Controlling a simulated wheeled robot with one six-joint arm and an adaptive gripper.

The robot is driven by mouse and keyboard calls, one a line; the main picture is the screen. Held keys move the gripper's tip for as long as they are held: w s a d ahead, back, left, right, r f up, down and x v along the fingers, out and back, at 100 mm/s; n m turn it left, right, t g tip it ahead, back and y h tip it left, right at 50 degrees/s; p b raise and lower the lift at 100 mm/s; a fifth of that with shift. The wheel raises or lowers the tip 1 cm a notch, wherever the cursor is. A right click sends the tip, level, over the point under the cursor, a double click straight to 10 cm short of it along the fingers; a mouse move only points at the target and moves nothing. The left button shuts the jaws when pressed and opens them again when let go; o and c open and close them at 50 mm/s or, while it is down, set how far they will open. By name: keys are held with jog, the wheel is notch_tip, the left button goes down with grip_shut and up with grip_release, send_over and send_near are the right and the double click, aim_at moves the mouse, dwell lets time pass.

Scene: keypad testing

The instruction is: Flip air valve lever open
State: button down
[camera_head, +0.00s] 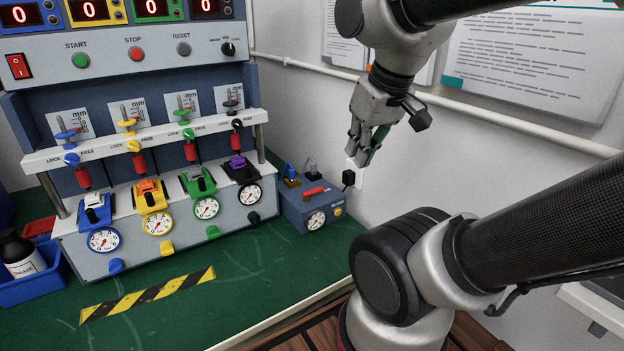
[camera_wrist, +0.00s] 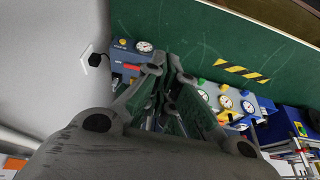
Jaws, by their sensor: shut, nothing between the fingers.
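The air valve unit is a small blue box (camera_head: 293,208) on the green bench, right of the large test machine, with a round gauge (camera_head: 316,220) and a yellow knob (camera_head: 338,212). A red lever-like part (camera_head: 313,191) lies along its top; I cannot tell for certain that this is the air valve lever. The box also shows in the wrist view (camera_wrist: 121,58), with the red part (camera_wrist: 131,67) beside my fingers. My gripper (camera_head: 361,157) is shut and empty, above and right of the box, near the wall and apart from the red part. My fingers hide part of the bench in the wrist view.
The test machine (camera_head: 160,235) with several coloured stations stands at the left. A black plug sits in a wall socket (camera_head: 358,172) just below my gripper. A yellow-black strip (camera_head: 148,293) marks the bench front. A blue tray (camera_head: 45,285) with a bottle is far left.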

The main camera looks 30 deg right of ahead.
jog(key=w+d+f, duration=0.2)
jog(key=w, duration=1.4)
jog(key=w+d+f, duration=0.2)
jog(key=w+f, duration=0.4)
jog(key=w, duration=0.1)
jog(key=w+d+f, duration=0.3)
jog(key=w+f, duration=0.3)
jog(key=w, duration=0.1)
jog(key=shift+w+d, duration=0.3)
jog(key=shift+f, duration=0.2)
jog(key=x, duration=0.9)
jog(key=shift+s, duration=0.1)
jog(key=s, duration=0.2)
jog(key=shift+s+f, duration=0.35)
jog(key=shift+s, duration=0.5)
